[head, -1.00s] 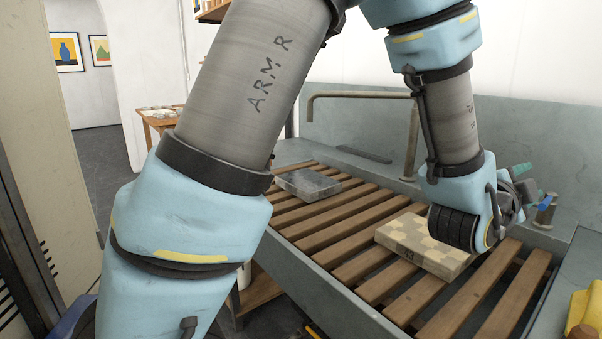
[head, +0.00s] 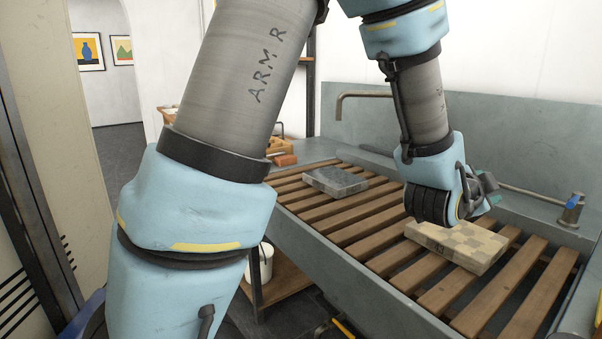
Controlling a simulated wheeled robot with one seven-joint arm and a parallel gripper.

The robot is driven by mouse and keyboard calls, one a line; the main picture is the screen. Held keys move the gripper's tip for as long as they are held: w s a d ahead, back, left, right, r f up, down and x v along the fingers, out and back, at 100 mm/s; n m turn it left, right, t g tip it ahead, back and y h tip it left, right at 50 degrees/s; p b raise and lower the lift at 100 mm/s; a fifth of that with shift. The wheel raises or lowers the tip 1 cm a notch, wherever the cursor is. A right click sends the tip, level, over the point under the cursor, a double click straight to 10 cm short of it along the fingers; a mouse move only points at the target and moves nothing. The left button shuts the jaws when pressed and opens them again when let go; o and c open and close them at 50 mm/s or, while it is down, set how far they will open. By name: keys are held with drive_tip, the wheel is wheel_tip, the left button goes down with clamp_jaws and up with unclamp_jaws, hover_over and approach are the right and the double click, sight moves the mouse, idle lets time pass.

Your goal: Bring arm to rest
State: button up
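My arm, with "ARM R" written on its grey upper link, reaches up and over from the lower left. Its wrist bends down above the slatted sink rack (head: 380,235). My gripper (head: 488,188) is at the far side of the wrist, pointing right and away. It is mostly hidden by the wrist and small in view, so its fingers cannot be made out. A pale checkered stone slab (head: 470,245) lies flat on the rack just below and right of the wrist. A grey stone slab (head: 335,181) lies further back to the left.
A grey metal trough surrounds the rack, with a bent pipe tap (head: 370,95) at the back and a blue-handled valve (head: 573,203) at right. A white bucket (head: 262,263) stands on a lower shelf. A pale cabinet edge (head: 45,150) is close on the left.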

drive_tip(key=w+a+f+n+y, duration=0.3)
drive_tip(key=a, duration=0.5)
drive_tip(key=w+a+f+n+g+y, duration=0.1)
drive_tip(key=w+a+f+n+y, duration=0.2)
drive_tip(key=a, duration=0.6)
drive_tip(key=w+a+f+n+y, duration=0.2)
drive_tip(key=w+a+n+y, duration=0.15)
drive_tip(key=a, duration=0.45)
drive_tip(key=s+a+f+n+g+y, duration=0.25)
drive_tip(key=s+a+n, duration=0.2)
drive_tip(key=a, duration=0.55)
drive_tip(key=s+a+f+n+g+y, duration=0.1)
drive_tip(key=s+a+n+g, duration=0.25)
drive_tip(key=a+n, duration=0.45)
wheel_tip(320, 180, down, 11)
drive_tip(key=s+a+m+b, duration=0.1)
drive_tip(key=s+m+b, duration=0.15)
drive_tip(key=b, duration=0.75)
wheel_tip(320, 180, up, 14)
drive_tip(key=p, duration=1.3)
drive_tip(key=shift+w+a+r+p, duration=0.2)
drive_tip(key=shift+w+p, duration=0.2)
